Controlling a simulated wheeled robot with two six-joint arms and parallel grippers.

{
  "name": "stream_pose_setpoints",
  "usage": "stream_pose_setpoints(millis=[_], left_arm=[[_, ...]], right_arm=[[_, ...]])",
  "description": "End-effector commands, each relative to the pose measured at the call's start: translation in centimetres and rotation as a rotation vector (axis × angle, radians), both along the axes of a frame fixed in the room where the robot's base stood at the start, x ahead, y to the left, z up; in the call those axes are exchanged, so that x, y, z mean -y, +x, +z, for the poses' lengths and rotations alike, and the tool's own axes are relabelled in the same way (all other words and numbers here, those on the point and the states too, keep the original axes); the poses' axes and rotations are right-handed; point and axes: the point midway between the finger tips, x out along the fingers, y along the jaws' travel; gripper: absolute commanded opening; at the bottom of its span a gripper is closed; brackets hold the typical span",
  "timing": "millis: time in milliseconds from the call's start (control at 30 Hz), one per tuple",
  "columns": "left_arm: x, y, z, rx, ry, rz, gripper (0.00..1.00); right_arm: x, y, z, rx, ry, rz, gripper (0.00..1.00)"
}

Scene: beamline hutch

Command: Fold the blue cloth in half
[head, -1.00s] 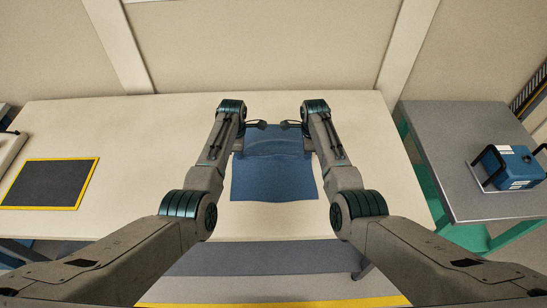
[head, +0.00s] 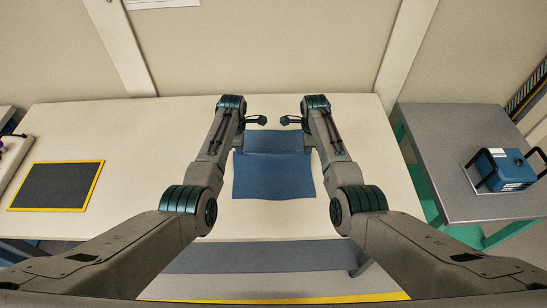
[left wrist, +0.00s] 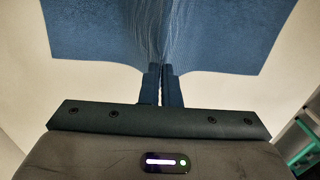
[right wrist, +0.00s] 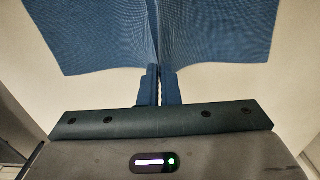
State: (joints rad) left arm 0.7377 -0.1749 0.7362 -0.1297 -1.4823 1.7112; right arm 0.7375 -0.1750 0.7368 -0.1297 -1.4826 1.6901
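The blue cloth (head: 274,178) lies on the pale table between my two arms. A straight line crosses it in the head view, with a narrower, darker band behind and a wider flat part in front. My left gripper (left wrist: 161,74) is shut on an edge of the cloth, which is gathered into pleats at the fingertips. My right gripper (right wrist: 155,74) is likewise shut on an edge of the cloth, with pleats running from its fingers. In the head view my forearms mostly hide both grippers, at the cloth's left and right sides. How high the held edges are, I cannot tell.
A dark mat with a yellow border (head: 57,186) lies on the left of the table (head: 370,150). A grey side table (head: 450,130) on the right carries a blue case with black handles (head: 497,172). The table around the cloth is clear.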

Motion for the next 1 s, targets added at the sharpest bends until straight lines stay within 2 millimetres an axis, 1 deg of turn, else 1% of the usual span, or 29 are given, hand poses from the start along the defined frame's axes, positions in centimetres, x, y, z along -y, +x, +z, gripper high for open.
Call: stream_pose_setpoints(millis=[333, 467, 633, 733, 767, 867, 1000], left_arm=[[0.0, 0.0, 0.1, 0.000, 0.000, 0.000, 0.00], [0.0, 0.0, 0.9, 0.000, 0.000, 0.000, 0.00], [0.0, 0.0, 3.2, 0.000, 0.000, 0.000, 0.00], [0.1, 0.0, 5.3, 0.002, 0.000, 0.000, 0.00], [0.1, 0.1, 5.4, 0.003, -0.001, 0.000, 0.00], [0.1, 0.1, 7.8, 0.006, -0.002, 0.001, 0.00], [0.2, 0.1, 11.8, 0.006, -0.001, 0.000, 0.00]], right_arm=[[0.0, 0.0, 0.1, 0.000, 0.000, 0.000, 0.00], [0.0, 0.0, 0.9, 0.000, 0.000, 0.000, 0.00], [0.0, 0.0, 3.2, 0.000, 0.000, 0.000, 0.00], [-0.1, 0.0, 5.3, 0.002, 0.000, 0.000, 0.00], [-0.1, 0.1, 5.4, 0.004, 0.001, 0.000, 0.00], [-0.1, 0.1, 7.8, 0.006, 0.001, -0.001, 0.00], [-0.1, 0.1, 11.8, 0.007, 0.001, -0.001, 0.00]])
